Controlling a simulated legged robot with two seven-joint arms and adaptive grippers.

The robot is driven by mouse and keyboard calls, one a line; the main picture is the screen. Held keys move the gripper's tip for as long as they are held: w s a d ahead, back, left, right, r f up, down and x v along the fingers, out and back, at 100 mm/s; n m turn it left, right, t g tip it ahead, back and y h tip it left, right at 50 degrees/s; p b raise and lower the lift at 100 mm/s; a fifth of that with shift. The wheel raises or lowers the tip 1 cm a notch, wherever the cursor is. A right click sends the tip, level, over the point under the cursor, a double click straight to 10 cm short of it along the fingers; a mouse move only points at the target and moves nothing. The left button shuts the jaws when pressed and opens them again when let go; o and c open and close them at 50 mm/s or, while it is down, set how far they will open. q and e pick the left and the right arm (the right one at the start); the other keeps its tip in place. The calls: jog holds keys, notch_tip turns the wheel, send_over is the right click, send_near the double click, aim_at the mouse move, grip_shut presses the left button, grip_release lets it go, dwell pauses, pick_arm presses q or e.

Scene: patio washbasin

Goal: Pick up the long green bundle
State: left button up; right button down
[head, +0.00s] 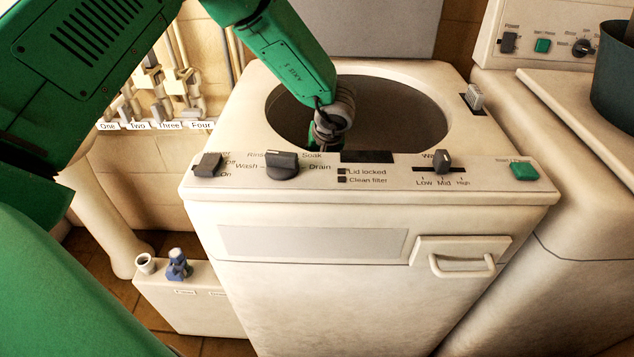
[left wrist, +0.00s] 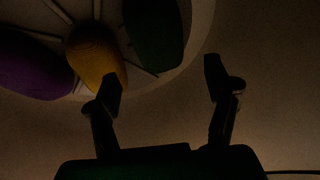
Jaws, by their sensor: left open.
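The dark green bundle (left wrist: 153,38) lies in the dim drum, at the top middle of the left wrist view, where the top edge cuts it off. A yellow bundle (left wrist: 92,55) lies to its left, and a purple bundle (left wrist: 32,65) further left. My left gripper (left wrist: 160,76) is open and empty, its fingers spread below the green bundle in the picture; the left fingertip overlaps the yellow bundle's lower end. I cannot tell whether they touch. In the head view my left arm reaches into the washer's round opening (head: 424,107), and its fingers are hidden. My right gripper is not in view.
The washer (head: 310,280) has a raised rim, with knobs (head: 282,164) and a green button (head: 524,171) along its front panel. A second machine (head: 560,220) with a dark tub (head: 615,85) stands on the right. Labelled pipes (head: 160,90) line the left wall.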

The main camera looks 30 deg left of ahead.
pick_arm(q)
jog(key=f, duration=0.1)
jog(key=a+f, duration=0.1)
jog(key=f, duration=0.1)
jog(key=shift+f, duration=0.25)
jog(key=shift+w+a+f, duration=0.2)
jog(key=shift+f, duration=0.05)
jog(key=shift+d+f+b, duration=0.25)
jog(key=shift+f+b, duration=0.05)
jog(key=shift+f, duration=0.05)
jog(key=x, duration=0.4)
jog(key=shift+w+d+f+b, duration=0.15)
jog(key=shift+w+f+b, duration=0.1)
jog(key=shift+f+b, duration=0.1)
jog(key=shift+a+f, duration=0.35)
jog(key=shift+a, duration=0.3)
jog(key=c, duration=0.9)
jog(key=shift+d+r, duration=0.1)
jog(key=shift+d, duration=0.15)
jog(key=shift+c, duration=1.4)
jog(key=shift+w+d+r, duration=0.1)
jog(key=shift+d+r, duration=0.05)
jog(key=shift+d, duration=0.15)
jog(key=shift+r, duration=0.15)
